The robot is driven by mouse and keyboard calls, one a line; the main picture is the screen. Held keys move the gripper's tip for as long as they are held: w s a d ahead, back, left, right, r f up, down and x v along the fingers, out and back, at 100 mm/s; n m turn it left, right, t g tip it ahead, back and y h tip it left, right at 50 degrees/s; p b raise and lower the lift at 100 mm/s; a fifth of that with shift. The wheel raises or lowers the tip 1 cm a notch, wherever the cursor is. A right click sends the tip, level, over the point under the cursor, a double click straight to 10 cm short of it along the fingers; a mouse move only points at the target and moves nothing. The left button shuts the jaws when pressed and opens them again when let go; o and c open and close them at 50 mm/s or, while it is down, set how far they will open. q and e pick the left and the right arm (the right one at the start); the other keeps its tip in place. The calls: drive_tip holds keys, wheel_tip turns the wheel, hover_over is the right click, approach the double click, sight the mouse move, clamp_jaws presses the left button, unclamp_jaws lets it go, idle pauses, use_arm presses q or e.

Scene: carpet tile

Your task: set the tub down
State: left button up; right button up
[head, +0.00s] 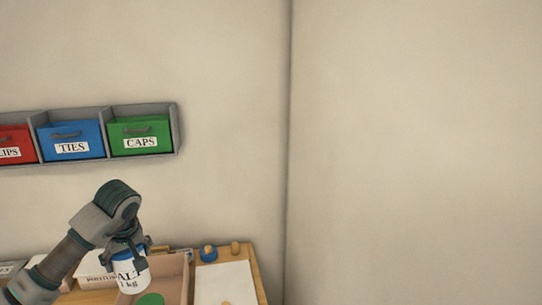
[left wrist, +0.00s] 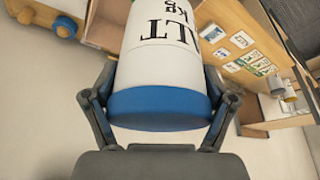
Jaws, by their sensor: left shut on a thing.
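The tub (head: 131,275) is white with a blue lid and black lettering that ends in "ALT" and "kg". My left gripper (head: 128,252) is shut on it at the blue lid, from above. The tub looks upright in the head view. In the left wrist view the tub (left wrist: 165,60) fills the middle, with the gripper's fingers (left wrist: 160,105) on both sides of its blue lid. The tub's lower end is hidden in the wrist view, and I cannot tell whether it touches anything below. My right gripper is not in view.
An open tan box (head: 181,279) with a green disc (head: 150,299) is beside and below the tub. A white panel (head: 225,284) and a blue knobbed item (head: 208,252) lie to its right. Red, blue (head: 72,140) and green (head: 142,136) bins hang on the wall.

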use_arm(q)
drive_tip(key=s+d+f+m+h, duration=0.1)
drive_tip(key=s+d+f+m, duration=0.2)
drive_tip(key=f, duration=0.7)
drive_tip(key=s+d+f+m+t+h+p, duration=0.1)
drive_tip(key=s+d+f+m, duration=0.1)
drive_tip(key=s+d+f, duration=0.2)
drive_tip(key=s+d+f+m+h+p, duration=0.1)
drive_tip(key=s+d+f+m, duration=0.2)
drive_tip(key=d+f, duration=0.5)
drive_tip(key=shift+s+d+f+m, duration=0.35)
drive_tip(key=shift+s+f, duration=0.25)
drive_tip(key=shift+f, duration=3.7)
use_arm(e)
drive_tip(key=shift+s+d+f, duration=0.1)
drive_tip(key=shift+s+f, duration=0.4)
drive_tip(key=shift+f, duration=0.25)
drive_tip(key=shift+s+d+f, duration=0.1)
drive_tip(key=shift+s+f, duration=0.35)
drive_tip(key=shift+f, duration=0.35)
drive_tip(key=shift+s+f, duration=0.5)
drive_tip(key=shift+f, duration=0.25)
